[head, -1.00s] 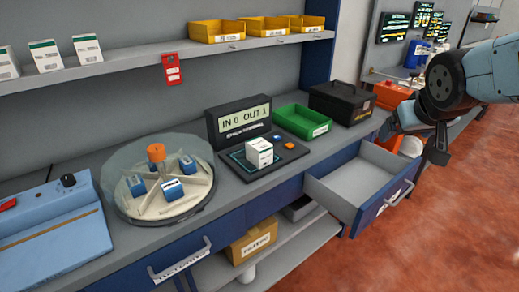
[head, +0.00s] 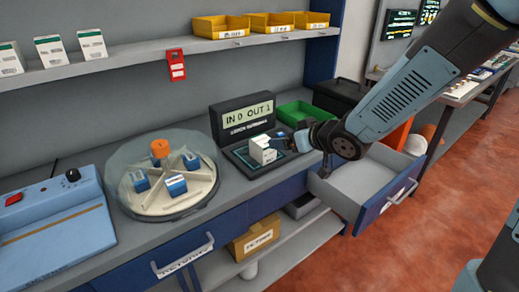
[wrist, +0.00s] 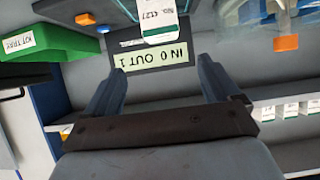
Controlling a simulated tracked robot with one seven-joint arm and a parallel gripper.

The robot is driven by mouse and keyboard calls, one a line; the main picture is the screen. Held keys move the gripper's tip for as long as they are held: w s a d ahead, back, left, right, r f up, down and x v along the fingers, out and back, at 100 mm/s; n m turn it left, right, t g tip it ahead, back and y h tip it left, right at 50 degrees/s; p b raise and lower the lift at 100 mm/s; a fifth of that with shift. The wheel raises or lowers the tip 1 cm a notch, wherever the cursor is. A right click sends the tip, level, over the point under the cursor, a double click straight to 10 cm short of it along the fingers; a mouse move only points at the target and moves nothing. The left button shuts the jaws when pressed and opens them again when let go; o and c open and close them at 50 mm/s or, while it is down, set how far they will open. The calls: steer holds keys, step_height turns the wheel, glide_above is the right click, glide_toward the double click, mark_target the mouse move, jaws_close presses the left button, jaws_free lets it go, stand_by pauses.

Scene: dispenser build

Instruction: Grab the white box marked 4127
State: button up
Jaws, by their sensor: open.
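A white box with a green band (head: 262,151) stands on the dark pad in front of the IN 0 OUT 1 display (head: 247,114). In the wrist view the box (wrist: 158,20) is upside down at the top edge, partly cut off, and its label seems to read 4127. My gripper (head: 287,142) is just right of the box in the head view. In the wrist view my gripper (wrist: 158,72) has its two fingers spread wide with nothing between them. The box lies beyond the fingertips.
A domed turntable (head: 163,180) with blue boxes stands to the left. A green bin (head: 300,114) is behind my gripper. An open drawer (head: 350,190) juts out below right. More white boxes (head: 48,50) stand on the upper shelf.

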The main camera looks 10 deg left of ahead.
glide_toward(263, 140)
steer(key=x, duration=0.4)
steer(key=shift+w+f, duration=0.1)
steer(key=shift+w, duration=0.15)
steer(key=shift+x, duration=3.05)
steer(key=shift+s+f, duration=0.1)
steer(key=shift+s, duration=0.1)
steer(key=shift+c, duration=0.3)
steer(key=c, duration=1.3)
